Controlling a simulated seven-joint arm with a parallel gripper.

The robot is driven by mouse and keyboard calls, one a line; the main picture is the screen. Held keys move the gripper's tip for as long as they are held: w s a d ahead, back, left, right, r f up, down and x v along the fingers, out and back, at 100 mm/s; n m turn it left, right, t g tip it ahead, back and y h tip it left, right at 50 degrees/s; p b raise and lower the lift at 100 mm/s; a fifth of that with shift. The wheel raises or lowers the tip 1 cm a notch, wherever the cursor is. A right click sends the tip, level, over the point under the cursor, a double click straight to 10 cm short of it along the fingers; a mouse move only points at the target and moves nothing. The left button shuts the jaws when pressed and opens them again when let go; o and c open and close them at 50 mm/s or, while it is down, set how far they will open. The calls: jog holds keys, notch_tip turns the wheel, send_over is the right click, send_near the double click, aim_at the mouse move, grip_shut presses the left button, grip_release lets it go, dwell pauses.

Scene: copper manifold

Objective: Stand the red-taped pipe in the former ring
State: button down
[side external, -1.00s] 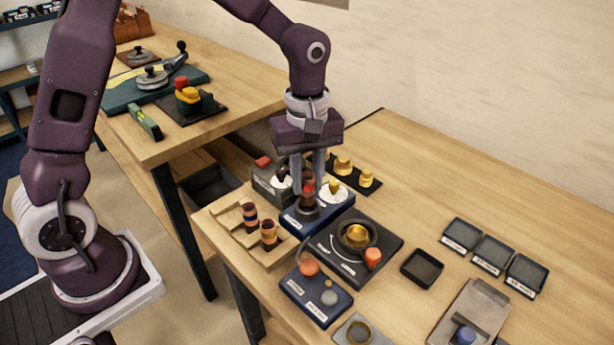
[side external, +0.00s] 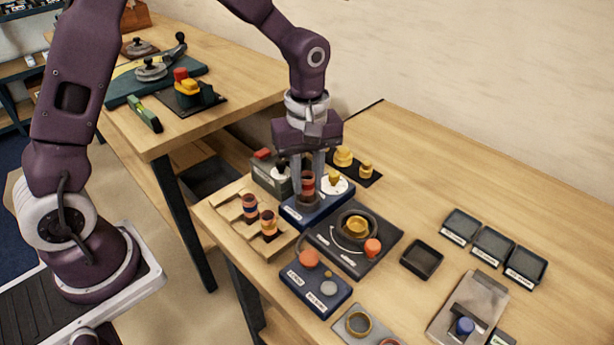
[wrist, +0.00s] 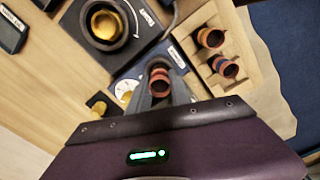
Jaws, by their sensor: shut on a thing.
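The red-taped pipe (side external: 308,183) is a short copper tube with a red band. My gripper (side external: 308,186) is shut on it, one finger on each side, and it looks upright. The pipe (wrist: 160,82) also shows between the fingers in the wrist view. It is over the blue box (side external: 319,209) with the white dial. Its lower end is at a dark round part on that box; I cannot tell whether it is inside or just above it. A dark ring (side external: 343,222) around a gold piece stands on the black plate; I cannot tell which round part is the former ring.
Two other banded pipes (side external: 249,206) (side external: 268,223) stand in the wooden rack (side external: 230,218) to the left. A grey box (side external: 268,180) is close behind the gripper. An orange knob (side external: 308,259) is on a blue box in front. The table at right back is clear.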

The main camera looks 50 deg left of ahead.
aim_at(307, 175)
jog(key=shift+f, duration=0.65)
dwell(0.4)
jog(key=c, duration=1.5)
grip_release()
jog(key=shift+r, duration=5.55)
